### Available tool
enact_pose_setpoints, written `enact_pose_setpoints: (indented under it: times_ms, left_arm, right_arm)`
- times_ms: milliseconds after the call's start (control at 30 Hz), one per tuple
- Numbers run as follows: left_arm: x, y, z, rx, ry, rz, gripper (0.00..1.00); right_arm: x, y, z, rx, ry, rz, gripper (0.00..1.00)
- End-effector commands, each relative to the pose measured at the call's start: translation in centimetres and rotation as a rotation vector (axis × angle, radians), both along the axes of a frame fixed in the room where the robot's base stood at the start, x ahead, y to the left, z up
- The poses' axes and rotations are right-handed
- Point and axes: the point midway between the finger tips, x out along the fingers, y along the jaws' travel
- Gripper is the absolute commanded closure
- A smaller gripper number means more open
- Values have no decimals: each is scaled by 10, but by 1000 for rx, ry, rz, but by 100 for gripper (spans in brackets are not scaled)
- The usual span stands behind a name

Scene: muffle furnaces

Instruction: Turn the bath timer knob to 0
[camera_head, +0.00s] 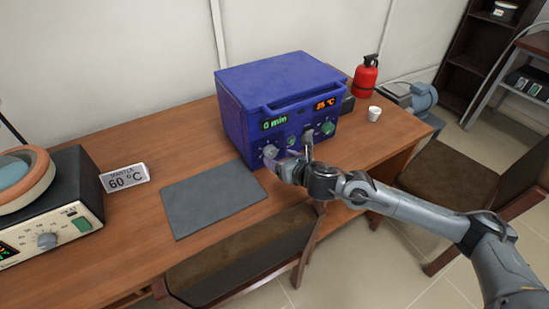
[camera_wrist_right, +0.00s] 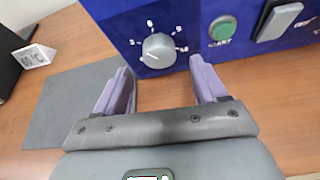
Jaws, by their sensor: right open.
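The blue bath (camera_head: 275,95) stands on the wooden table in the head view. Its left display reads "0 min" in green and its right display shows an orange temperature. The grey timer knob (camera_wrist_right: 158,50) is low on the bath's front panel, with marks around it. It also shows in the head view (camera_head: 270,150), small and close to the gripper. My right gripper (camera_wrist_right: 160,68) is open, with its two purple fingers short of the knob and apart from it. In the head view my right gripper (camera_head: 283,160) is in front of the panel. My left gripper is not in view.
A green start button (camera_wrist_right: 222,28) and a grey switch (camera_wrist_right: 279,20) sit right of the knob. A grey mat (camera_head: 212,198) lies left of the bath. A heating mantle (camera_head: 45,240) and a "60 °C" sign (camera_head: 125,177) stand farther left.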

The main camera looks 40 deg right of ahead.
Motion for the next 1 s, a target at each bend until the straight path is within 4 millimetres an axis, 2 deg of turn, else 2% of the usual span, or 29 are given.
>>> enact_pose_setpoints:
  times_ms: [100, 300, 700, 1000]
  left_arm:
    - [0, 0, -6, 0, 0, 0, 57]
    - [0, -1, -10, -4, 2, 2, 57]
    - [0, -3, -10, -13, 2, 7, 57]
    - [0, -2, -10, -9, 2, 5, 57]
  right_arm:
    - [16, 0, -7, 3, -1, 1, 29]
    - [31, -2, -13, 1, 0, 1, 29]
    - [35, -2, -14, 1, 0, 2, 30]
    - [35, -2, -14, 1, 0, 2, 76]
